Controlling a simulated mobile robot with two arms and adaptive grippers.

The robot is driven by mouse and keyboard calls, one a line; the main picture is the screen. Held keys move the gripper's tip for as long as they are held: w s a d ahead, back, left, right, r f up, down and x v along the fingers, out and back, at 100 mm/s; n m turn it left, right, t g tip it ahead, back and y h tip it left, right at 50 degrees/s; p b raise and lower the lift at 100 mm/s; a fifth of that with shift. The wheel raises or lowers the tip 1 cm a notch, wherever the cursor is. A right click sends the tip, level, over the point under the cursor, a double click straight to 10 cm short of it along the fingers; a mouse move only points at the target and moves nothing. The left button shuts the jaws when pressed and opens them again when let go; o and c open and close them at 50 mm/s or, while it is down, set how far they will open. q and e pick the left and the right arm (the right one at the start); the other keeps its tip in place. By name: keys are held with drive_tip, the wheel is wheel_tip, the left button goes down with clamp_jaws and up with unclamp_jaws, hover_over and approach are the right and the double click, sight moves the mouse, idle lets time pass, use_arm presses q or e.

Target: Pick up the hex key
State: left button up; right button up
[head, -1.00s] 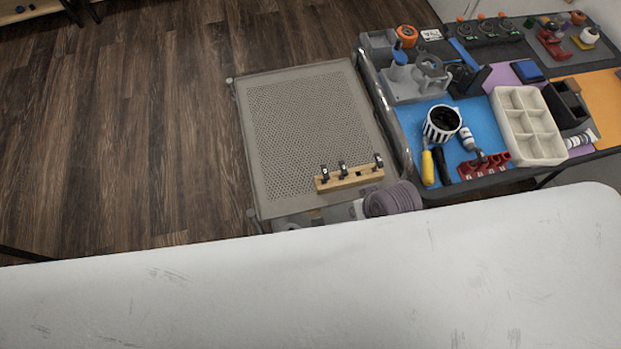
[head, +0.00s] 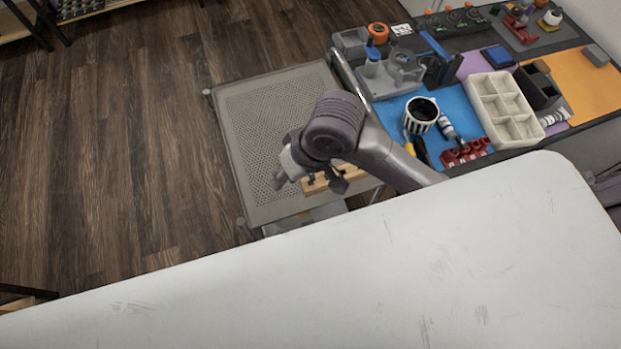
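I cannot make out a hex key for certain. A light wooden block (head: 316,187) with several small black upright pieces lies at the near end of a grey perforated cart top (head: 252,130). The pieces are too small to identify, and my arm partly hides the block. My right gripper (head: 308,184) hangs over the block, its fingers apart on either side of part of it. I see nothing held in it. Whether it touches the block cannot be told. My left gripper is out of view.
A crowded workbench (head: 343,75) stands right of the cart, with a white compartment tray (head: 503,108), a striped cup (head: 421,115) and red parts (head: 464,153). A bare white surface (head: 300,290) fills the foreground. Wooden floor (head: 110,150) lies open on the left.

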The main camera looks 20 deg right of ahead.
drive_tip(key=w+d+r+m+g+h, duration=0.2)
drive_tip(key=w+d+r+h, duration=0.1)
drive_tip(key=w+d+h, duration=0.15)
hover_over(311, 181)
drive_tip(key=w, duration=0.2)
drive_tip(key=shift+m, duration=0.3)
wheel_tip(311, 181, down, 8)
drive_tip(key=shift+s+d+f, duration=0.1)
drive_tip(key=shift+d+f, duration=0.05)
drive_tip(key=shift+d+f+p, duration=0.15)
drive_tip(key=shift+f+p, duration=0.25)
drive_tip(key=shift+f, duration=2.3)
clamp_jaws()
